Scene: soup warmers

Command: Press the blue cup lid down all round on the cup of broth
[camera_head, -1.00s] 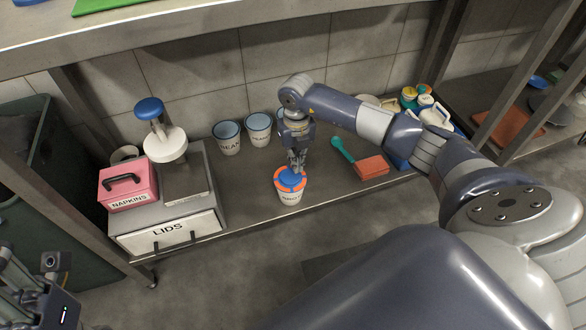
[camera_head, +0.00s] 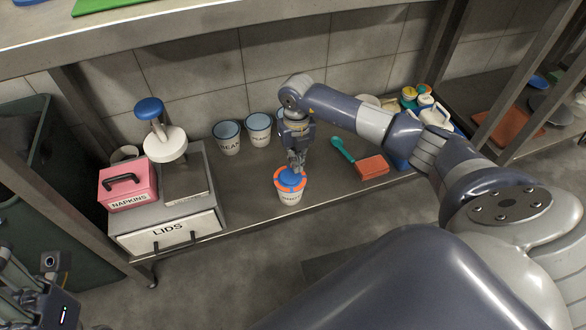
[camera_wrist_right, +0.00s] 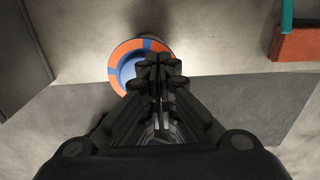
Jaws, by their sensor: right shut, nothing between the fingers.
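The broth cup (camera_head: 290,198), pale with a partly legible label, stands upright near the shelf's front edge. The blue lid (camera_head: 289,177) sits on its top. Its rim shows orange with blue stretches; in the wrist view the lid (camera_wrist_right: 126,68) has a blue recessed middle, and my fingers hide its near right part. My right gripper (camera_head: 297,168) points down at the lid, shut and empty, its fingertips at or just above it; I cannot tell whether they touch. My left gripper (camera_head: 40,295) is at the lower left, away from the cup; its jaws are unclear.
Several bean cups (camera_head: 228,138) stand behind. Left are a pink napkins box (camera_head: 127,186), a lids drawer (camera_head: 168,232) and a blue-knobbed press (camera_head: 150,108). Bare shelf surrounds the cup.

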